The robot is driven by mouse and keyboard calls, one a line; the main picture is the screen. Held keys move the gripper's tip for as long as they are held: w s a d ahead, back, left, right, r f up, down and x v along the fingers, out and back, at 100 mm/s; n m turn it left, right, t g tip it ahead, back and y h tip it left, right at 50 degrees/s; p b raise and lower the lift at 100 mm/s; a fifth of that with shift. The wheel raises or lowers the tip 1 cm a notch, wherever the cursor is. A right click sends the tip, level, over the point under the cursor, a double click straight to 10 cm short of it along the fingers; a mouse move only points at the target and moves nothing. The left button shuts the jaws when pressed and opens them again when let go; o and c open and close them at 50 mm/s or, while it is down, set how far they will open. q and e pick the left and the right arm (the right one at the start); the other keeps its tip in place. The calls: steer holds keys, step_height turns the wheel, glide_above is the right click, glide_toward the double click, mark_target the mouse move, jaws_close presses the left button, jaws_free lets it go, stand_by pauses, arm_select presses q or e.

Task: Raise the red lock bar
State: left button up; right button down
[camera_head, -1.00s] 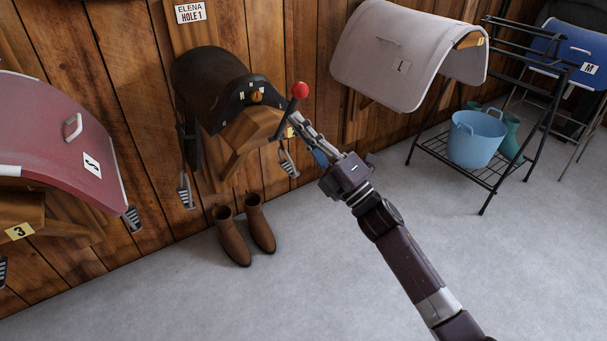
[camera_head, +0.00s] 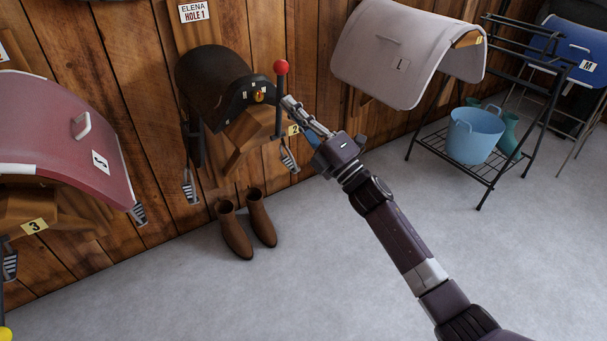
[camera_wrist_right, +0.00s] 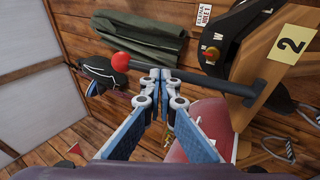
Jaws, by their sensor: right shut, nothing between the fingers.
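The lock bar (camera_head: 279,98) is a dark rod with a red ball knob (camera_head: 281,67), mounted at the front of the wooden rack marked 2 (camera_head: 248,132). It stands nearly upright in the head view. In the right wrist view the bar (camera_wrist_right: 190,76) crosses above the fingertips, with its red knob (camera_wrist_right: 120,61) at the left. My right gripper (camera_head: 288,103) is shut and empty, its fingertips against or very close to the bar's side. I cannot tell whether they touch. My left gripper is not in view.
A black saddle (camera_head: 210,80) sits on the rack. Brown boots (camera_head: 248,228) stand on the floor below. A red saddle cover (camera_head: 65,130) is at the left, a pale one (camera_head: 395,55) at the right. A blue bucket (camera_head: 474,137) stands on a black rack (camera_head: 450,160).

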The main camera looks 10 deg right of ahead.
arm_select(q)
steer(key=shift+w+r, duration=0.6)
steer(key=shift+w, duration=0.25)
arm_select(e)
steer(key=x, duration=0.2)
steer(key=shift+w+d+r, duration=0.1)
steer(key=shift+w+r, duration=0.1)
steer(key=shift+w, duration=0.3)
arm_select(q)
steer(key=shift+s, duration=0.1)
arm_select(e)
steer(key=shift+r, duration=0.1)
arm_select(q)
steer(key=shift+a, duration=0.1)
arm_select(e)
steer(key=shift+d, duration=0.1)
